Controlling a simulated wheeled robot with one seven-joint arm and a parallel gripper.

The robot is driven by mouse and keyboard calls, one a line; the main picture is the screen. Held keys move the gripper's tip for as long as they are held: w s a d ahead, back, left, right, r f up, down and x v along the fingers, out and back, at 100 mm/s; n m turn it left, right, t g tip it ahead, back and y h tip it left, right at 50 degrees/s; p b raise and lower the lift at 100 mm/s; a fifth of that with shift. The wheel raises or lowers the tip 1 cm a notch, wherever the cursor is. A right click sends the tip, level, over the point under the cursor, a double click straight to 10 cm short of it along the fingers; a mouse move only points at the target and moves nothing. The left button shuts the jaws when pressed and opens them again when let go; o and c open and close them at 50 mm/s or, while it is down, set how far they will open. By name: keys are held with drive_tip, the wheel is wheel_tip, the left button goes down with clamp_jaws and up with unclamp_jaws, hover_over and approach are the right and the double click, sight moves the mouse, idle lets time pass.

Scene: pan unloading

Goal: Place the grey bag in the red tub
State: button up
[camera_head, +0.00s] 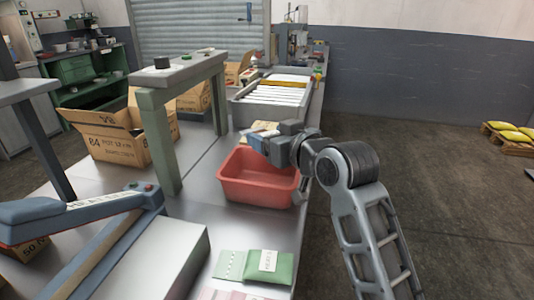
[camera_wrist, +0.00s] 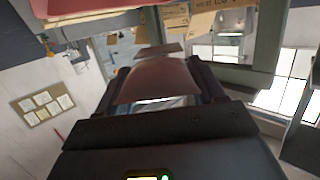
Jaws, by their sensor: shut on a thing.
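The red tub (camera_head: 258,192) stands on the bench, left of my arm in the head view. Its red edge also shows at the top of the wrist view (camera_wrist: 95,10). My gripper (camera_head: 257,141) is over the tub's far part, above its rim. In the wrist view, my gripper (camera_wrist: 160,76) is shut on a flat, soft-looking thing, which I take for the grey bag (camera_wrist: 156,84). It looks dull reddish brown there. In the head view the bag is mostly hidden by my gripper.
A green bag (camera_head: 268,265) and a pink one (camera_head: 240,295) lie at the bench's near end. A grey-green frame (camera_head: 160,140) stands left of the tub, with an open carton (camera_head: 120,145) beyond it. A roller conveyor (camera_head: 272,88) lies behind.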

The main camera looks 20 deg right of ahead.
drive_tip(key=shift+a+f, duration=0.4)
drive_tip(key=shift+f, duration=1.85)
drive_tip(key=shift+f, duration=0.35)
drive_tip(key=shift+f+b, duration=0.2)
drive_tip(key=shift+b, duration=0.1)
drive_tip(key=o, duration=1.1)
drive_tip(key=shift+r, duration=0.1)
